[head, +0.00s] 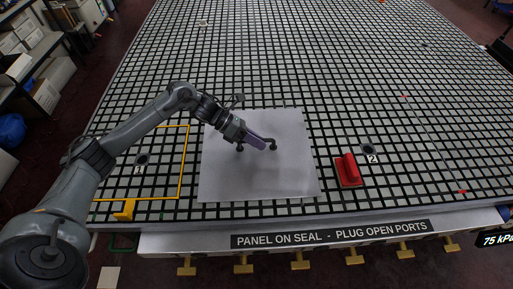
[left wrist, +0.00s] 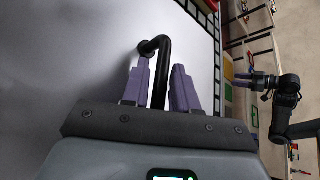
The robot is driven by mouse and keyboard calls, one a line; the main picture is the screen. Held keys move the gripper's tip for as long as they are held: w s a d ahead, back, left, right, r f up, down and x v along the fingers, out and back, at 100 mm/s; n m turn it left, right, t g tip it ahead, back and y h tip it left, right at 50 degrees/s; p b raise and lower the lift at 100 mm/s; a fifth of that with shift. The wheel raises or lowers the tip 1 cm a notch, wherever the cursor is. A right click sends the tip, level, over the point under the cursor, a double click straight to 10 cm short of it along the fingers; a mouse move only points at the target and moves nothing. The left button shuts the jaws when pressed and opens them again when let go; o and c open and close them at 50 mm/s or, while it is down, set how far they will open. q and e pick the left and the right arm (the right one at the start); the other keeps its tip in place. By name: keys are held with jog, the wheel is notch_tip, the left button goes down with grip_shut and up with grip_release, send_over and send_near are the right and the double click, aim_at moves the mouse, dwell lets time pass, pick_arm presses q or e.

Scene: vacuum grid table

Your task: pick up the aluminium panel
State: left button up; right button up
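The aluminium panel (head: 260,180) is a pale flat sheet lying on the grid table. A black handle (head: 272,146) stands on it; it also shows in the left wrist view (left wrist: 160,75) as a bent black bar. My left gripper (head: 262,143) is at the handle, with its purple fingers pointing down and right. In the left wrist view its fingers (left wrist: 162,70) are apart, one on each side of the bar, with gaps beside it. The gripper partly hides the handle in the head view. My right gripper (left wrist: 245,80) shows small in the left wrist view; its opening is unclear.
A red block with an upright grip (head: 348,170) sits right of the panel. Dark round ports marked 1 (head: 142,159) and 2 (head: 369,149) lie on either side. A yellow frame line (head: 184,165) runs left of the panel. The far grid is mostly clear.

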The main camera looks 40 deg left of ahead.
pick_arm(q)
grip_shut()
dwell(1.2)
jog(key=shift+r, duration=0.15)
